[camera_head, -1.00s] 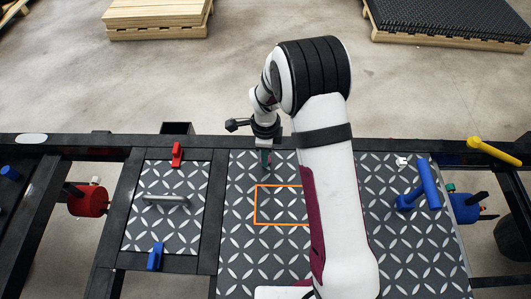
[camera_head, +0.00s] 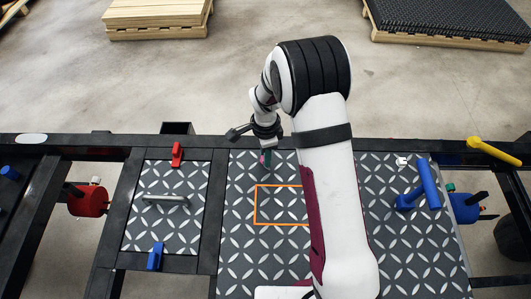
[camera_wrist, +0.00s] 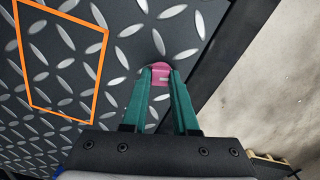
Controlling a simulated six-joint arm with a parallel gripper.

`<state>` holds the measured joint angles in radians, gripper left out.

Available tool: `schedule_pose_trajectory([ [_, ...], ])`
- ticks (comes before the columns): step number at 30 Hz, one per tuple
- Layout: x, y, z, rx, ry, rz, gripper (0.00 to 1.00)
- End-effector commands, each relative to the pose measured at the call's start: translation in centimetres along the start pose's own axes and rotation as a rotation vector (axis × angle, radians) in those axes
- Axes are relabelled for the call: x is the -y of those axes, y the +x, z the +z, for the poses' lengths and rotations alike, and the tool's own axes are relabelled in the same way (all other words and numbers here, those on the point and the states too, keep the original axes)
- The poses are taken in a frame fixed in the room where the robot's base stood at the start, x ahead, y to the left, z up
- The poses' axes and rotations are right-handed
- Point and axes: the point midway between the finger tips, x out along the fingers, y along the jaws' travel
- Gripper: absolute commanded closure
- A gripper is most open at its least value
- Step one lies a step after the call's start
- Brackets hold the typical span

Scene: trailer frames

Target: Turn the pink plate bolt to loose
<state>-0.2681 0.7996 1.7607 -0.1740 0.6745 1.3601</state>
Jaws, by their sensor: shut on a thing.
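The pink plate bolt (camera_wrist: 161,69) sits near the edge of the dark tread plate (camera_wrist: 110,75) in the wrist view. My gripper (camera_wrist: 162,75) has green fingers, shut on the pink bolt, one finger on each side of it. In the head view my gripper (camera_head: 266,158) points down at the far edge of the plate, left of my arm. The bolt is mostly hidden there by the fingers. How far the bolt is turned cannot be read clearly.
An orange outlined rectangle (camera_head: 256,204) lies on the plate. A smaller plate with a grey handle (camera_head: 165,199), a red bolt (camera_head: 177,154) and a blue bolt (camera_head: 155,257) is at left. A blue handle (camera_head: 428,184) stands at right, a yellow one (camera_head: 494,152) beyond it.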

Motion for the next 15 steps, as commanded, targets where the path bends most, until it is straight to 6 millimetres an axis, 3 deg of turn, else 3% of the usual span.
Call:
schedule_pose_trajectory([
  [15,0.03,-0.04,0.04,0.000,-0.487,-0.001,1.00],
])
